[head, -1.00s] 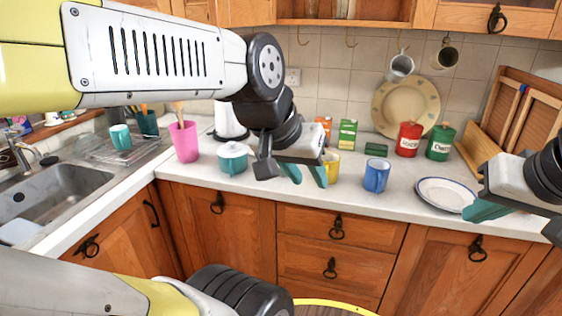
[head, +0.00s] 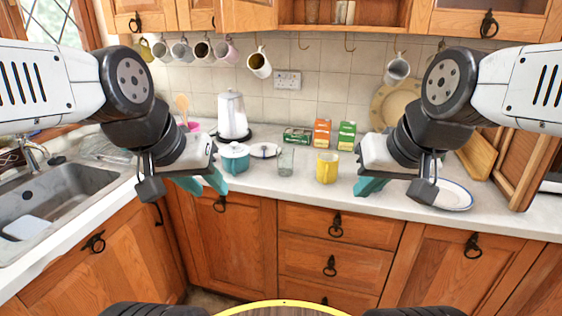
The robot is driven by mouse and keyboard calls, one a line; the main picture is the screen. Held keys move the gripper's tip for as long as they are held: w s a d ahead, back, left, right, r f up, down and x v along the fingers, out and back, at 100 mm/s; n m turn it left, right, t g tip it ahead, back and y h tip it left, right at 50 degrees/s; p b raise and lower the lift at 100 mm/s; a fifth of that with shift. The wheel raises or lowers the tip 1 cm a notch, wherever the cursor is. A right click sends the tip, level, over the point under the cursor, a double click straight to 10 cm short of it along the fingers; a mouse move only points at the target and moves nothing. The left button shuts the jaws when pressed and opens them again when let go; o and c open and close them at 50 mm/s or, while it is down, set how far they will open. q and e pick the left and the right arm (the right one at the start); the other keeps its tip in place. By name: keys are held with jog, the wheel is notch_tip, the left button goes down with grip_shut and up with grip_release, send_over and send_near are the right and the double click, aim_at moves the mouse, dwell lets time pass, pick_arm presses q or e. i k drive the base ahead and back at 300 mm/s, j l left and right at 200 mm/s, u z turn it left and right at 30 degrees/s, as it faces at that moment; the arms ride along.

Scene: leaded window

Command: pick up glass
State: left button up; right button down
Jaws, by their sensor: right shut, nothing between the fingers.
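A clear drinking glass (head: 286,162) stands upright on the white counter, between the teal lidded pot and the yellow mug. My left gripper (head: 199,184) is to the left of the glass, in front of the pot's left side, with its teal fingers spread apart and nothing between them. My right gripper (head: 370,186) is to the right of the glass, past the yellow mug, with its teal fingers together and empty. Both grippers are apart from the glass, which is fully in view.
The teal pot (head: 235,160), a small plate (head: 264,150) and the yellow mug (head: 327,167) stand near the glass. Food boxes (head: 321,133) and a white kettle (head: 232,116) are behind. Bare counter (head: 290,189) lies in front of the glass. Mugs hang above.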

aim_at(286, 156)
jog(key=i+j+z, duration=0.25)
jog(key=i+j, duration=0.15)
jog(key=i+j+z, duration=0.25)
jog(key=i+j, duration=0.25)
